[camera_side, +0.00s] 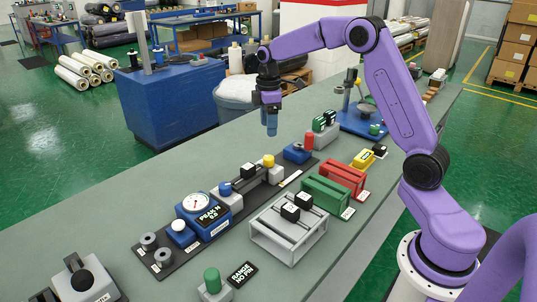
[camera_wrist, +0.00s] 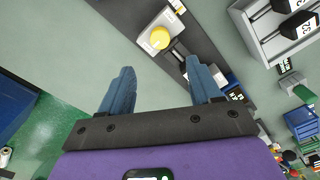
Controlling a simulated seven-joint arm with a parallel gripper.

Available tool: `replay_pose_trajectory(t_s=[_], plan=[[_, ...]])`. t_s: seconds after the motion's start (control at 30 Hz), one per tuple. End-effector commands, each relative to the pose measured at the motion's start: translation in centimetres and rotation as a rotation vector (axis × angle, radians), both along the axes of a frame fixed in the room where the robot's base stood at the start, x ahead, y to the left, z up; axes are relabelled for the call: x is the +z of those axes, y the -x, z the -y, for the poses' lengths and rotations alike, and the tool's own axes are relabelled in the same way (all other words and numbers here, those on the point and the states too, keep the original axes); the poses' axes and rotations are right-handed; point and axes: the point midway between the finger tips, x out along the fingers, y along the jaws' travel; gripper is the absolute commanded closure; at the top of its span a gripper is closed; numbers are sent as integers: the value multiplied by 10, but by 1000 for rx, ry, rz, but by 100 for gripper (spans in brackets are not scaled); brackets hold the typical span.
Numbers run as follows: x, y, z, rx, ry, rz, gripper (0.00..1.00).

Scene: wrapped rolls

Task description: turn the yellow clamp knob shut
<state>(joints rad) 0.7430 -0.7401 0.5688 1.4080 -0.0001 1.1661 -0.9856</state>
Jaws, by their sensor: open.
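The yellow clamp knob (camera_side: 268,160) sits on a light block near the right part of the dark tester base (camera_side: 150,262) on the bench. In the wrist view the yellow knob (camera_wrist: 159,38) shows from above, beyond the fingertips and roughly between them. My gripper (camera_side: 271,130) hangs pointing down above the bench, higher than the knob and apart from it. In the wrist view its two blue fingers (camera_wrist: 160,75) are spread with nothing between them. Whether the clamp holds anything is too small to tell.
A blue gauge unit (camera_side: 205,212) and blue-knobbed block (camera_side: 226,190) share the base. A blue block (camera_side: 297,153) and red cylinder (camera_side: 309,140) stand right of the knob. Grey (camera_side: 288,246), green (camera_side: 326,194) and red (camera_side: 343,178) racks stand in front.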

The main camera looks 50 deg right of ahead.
Motion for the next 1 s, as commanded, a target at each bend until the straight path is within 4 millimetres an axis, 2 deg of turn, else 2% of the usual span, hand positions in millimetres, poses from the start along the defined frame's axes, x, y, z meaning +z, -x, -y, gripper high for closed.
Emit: replay_pose_trajectory(t_s=[0.3, 0.5, 0.7, 1.0], plan=[[-61, 1, 0, -1, 0, -4, 37], [-92, 0, 0, -1, 0, -1, 37], [-109, 0, -1, 0, 0, 0, 37], [-112, 0, 0, -1, 0, 1, 37]])
